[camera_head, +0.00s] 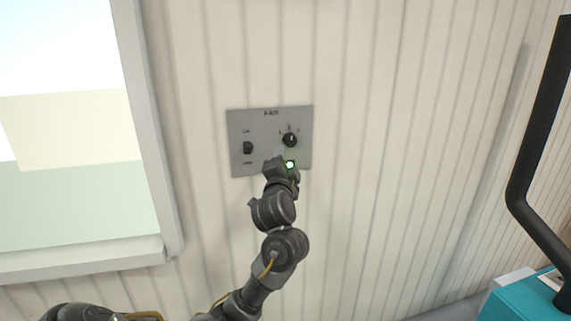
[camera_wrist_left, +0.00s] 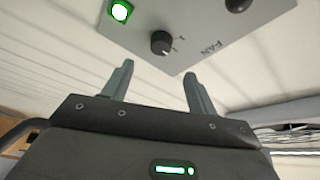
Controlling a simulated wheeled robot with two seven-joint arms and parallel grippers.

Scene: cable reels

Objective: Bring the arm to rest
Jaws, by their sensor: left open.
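My left arm reaches up from the bottom of the head view to a grey fan control panel (camera_head: 268,118) on the wall. My left gripper (camera_head: 281,163) is in front of the panel's lower edge. In the left wrist view the gripper (camera_wrist_left: 157,82) is open, its two fingers apart with nothing between them. The panel (camera_wrist_left: 205,25) there carries a black rotary knob (camera_wrist_left: 162,42), a lit green lamp (camera_wrist_left: 121,11) and a dark switch (camera_wrist_left: 238,5). In the head view the knob (camera_head: 290,139), switch (camera_head: 248,148) and green lamp (camera_head: 290,165) also show. My right gripper is not in view.
A window with a pale frame (camera_head: 150,150) is at the left. A teal cart or box (camera_head: 520,302) with a black bar handle (camera_head: 530,190) stands at the lower right. The ribbed wall (camera_head: 400,150) between is bare.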

